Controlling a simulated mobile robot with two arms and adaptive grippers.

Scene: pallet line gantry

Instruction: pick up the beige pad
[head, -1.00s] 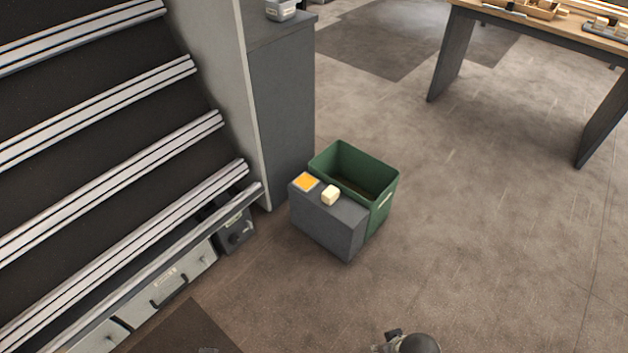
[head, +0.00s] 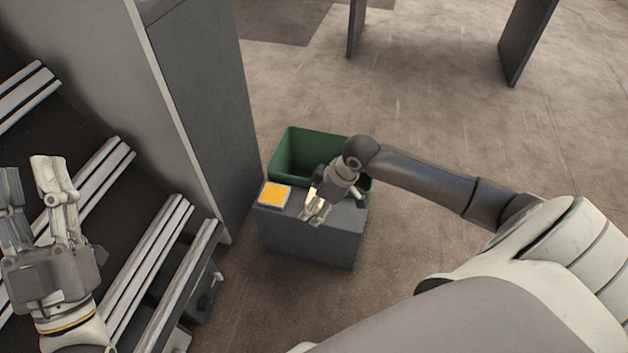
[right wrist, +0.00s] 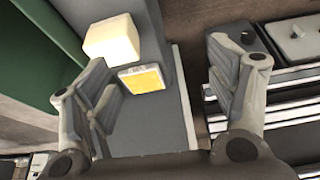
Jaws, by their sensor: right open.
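The beige pad (right wrist: 112,40) is a small cream block on top of a grey box (head: 310,243). In the head view it is mostly hidden behind my right gripper (head: 314,212), which is over the box top. In the right wrist view my right gripper (right wrist: 162,65) has its fingers spread apart with nothing held. The pad shows beyond the left finger, near the green bin side, and not between the fingers. My left gripper (head: 32,190) is at the left of the head view, fingers apart and empty, in front of the rack.
An orange square with a pale border (head: 275,194) lies on the box top, left of the pad. A green bin (head: 290,150) stands directly behind the box. A grey cabinet (head: 200,90) and a railed rack (head: 150,255) are to the left. Open floor (head: 420,120) lies to the right.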

